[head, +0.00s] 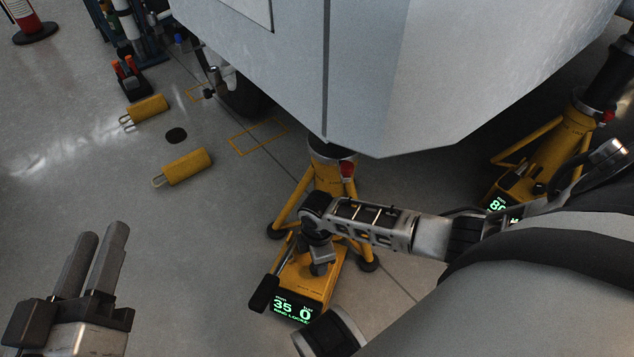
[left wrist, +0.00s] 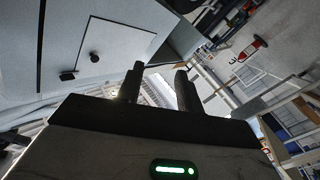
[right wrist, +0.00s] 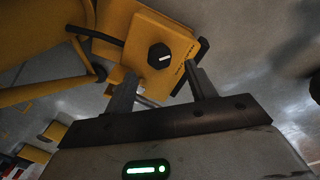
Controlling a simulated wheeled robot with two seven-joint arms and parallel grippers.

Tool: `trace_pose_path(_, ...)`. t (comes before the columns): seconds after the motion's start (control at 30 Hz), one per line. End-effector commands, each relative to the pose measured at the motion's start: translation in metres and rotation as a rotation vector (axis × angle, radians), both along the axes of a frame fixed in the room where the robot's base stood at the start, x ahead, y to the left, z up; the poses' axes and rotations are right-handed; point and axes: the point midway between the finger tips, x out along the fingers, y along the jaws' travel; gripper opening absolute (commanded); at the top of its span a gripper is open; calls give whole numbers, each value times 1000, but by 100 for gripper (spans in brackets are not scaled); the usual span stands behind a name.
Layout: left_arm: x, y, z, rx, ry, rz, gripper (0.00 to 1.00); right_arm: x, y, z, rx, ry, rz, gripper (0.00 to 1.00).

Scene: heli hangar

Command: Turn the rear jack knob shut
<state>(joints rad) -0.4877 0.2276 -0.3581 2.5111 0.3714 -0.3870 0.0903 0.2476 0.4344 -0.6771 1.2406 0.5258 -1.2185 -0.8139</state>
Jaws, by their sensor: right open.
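A yellow jack (head: 325,275) stands under the grey hull in the middle of the head view. Its lit green display (head: 292,308) reads 35 and 0. In the right wrist view, a round black knob (right wrist: 160,56) with a white pointer line sits on the yellow jack housing (right wrist: 135,35). My right gripper (right wrist: 160,85) is open, its two fingers apart, with the knob in line with the gap just beyond the tips. The knob is not visible in the head view, where my right arm covers part of the jack. My left gripper (head: 102,232) is open and empty over the floor, away from the jack.
Another yellow jack (head: 560,150) with a green display stands at the right. The hull (head: 340,75) hangs low above both. A black pump handle (head: 264,293) sticks out beside the middle jack.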

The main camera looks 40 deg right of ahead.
Motion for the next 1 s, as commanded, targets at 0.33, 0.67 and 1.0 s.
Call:
trace_pose_path(0.33, 12, 6, 50, 116, -469, 57, 36, 0, 0, -49, 1, 0, 0, 56)
trace_pose_path(0.67, 10, 6, 62, 133, -550, 66, 36, 0, 1, -53, 2, -2, 0, 56)
trace_pose_path(1.0, 10, 6, 62, 132, -548, 67, 36, 0, 0, -53, 1, -1, 0, 11)
